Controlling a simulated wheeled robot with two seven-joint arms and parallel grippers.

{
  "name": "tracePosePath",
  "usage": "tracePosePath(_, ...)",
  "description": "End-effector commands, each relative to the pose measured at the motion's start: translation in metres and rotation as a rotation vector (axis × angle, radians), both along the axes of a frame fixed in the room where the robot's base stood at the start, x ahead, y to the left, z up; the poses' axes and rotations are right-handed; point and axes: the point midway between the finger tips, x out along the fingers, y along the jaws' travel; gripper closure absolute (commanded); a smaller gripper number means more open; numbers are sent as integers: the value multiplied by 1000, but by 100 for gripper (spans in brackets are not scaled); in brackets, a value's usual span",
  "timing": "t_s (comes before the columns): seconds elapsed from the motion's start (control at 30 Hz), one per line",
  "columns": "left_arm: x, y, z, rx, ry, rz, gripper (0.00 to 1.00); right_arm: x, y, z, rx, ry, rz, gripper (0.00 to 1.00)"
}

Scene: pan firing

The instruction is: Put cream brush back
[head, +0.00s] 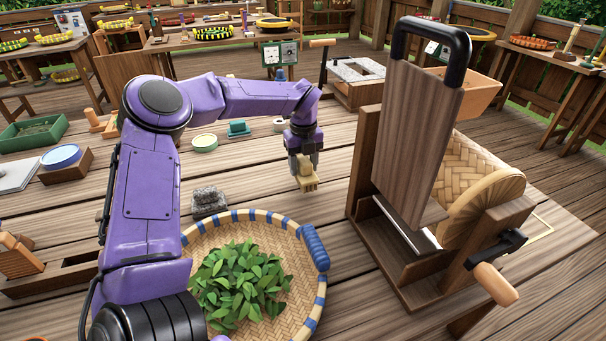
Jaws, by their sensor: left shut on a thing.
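In the head view my left gripper (303,160) points down above the deck, right of the middle. It is shut on the cream brush (306,181), a small tan-cream piece that hangs below the fingers. Part of the brush is hidden by the gripper. It is apart from the basket and from the wooden machine. I cannot tell from this view whether it touches the boards. My right gripper is not in view.
A round basket (319,297) of green leaves stands in front. A wooden machine with a tall board (416,140) and crank (495,283) stands at right.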

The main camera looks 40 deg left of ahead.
Motion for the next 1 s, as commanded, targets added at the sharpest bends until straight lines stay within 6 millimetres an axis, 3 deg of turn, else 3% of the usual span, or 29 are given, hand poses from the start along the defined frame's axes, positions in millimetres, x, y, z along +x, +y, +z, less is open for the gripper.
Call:
tracePosePath(0.2,-1,0,-33,0,1,1,72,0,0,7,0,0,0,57)
tracePosePath(0.57,0,0,-40,0,1,1,72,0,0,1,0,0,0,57)
tracePosePath(0.6,-1,0,-40,0,1,1,44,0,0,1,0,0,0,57)
tracePosePath(0.67,0,0,-39,0,1,1,24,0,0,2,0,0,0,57)
tracePosePath(1.0,0,0,-37,1,0,0,22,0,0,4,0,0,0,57)
